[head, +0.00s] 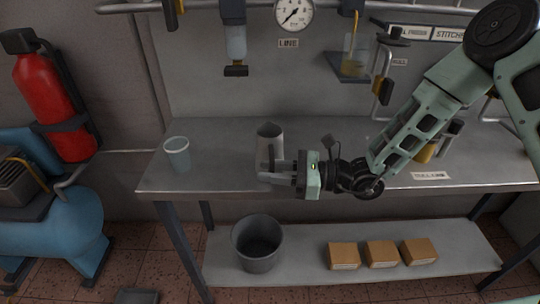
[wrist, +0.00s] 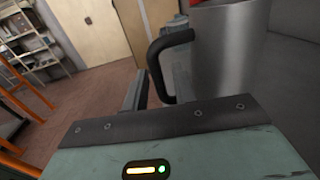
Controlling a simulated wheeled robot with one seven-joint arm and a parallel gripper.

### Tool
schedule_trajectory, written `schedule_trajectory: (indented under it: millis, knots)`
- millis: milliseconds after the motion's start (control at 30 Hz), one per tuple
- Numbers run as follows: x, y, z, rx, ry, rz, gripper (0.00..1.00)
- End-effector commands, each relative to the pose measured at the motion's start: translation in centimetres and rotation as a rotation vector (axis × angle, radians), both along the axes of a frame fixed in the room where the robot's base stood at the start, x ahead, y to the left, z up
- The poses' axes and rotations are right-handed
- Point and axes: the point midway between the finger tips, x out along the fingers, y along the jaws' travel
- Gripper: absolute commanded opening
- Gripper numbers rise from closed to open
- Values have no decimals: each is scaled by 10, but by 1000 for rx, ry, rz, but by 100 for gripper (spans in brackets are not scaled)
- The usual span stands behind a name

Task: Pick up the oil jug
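The oil jug is a grey metal jug (head: 268,132) with a dark handle, upright on the bench. In the wrist view the jug (wrist: 230,50) fills the upper right, with its black handle (wrist: 158,62) towards the left. My gripper (head: 270,172) is at the jug's near side, in front of its lower part. In the wrist view my gripper's fingers (wrist: 160,92) are apart, with the lower part of the handle between them. A narrow gap shows beside the handle on the left.
A pale cup (head: 177,153) stands at the bench's left end. A dispenser (head: 236,45) and a gauge (head: 293,14) hang above. A grey bucket (head: 258,243) and cardboard boxes (head: 382,253) are on the lower shelf. The bench (head: 220,178) is clear between cup and jug.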

Motion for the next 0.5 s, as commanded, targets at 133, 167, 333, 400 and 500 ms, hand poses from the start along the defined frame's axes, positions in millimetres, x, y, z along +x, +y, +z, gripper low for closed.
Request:
schedule_trajectory:
  millis: [133, 167, 333, 400, 500]
  knots:
    - [0, 0, 0, 0, 0, 0, 0]
    - [0, 0, 0, 0, 0, 0, 0]
    - [0, 0, 1, 1, -1, 0, 0]
    - [0, 0, 1, 1, -1, 0, 0]
    - [0, 0, 2, 1, -1, 0, 0]
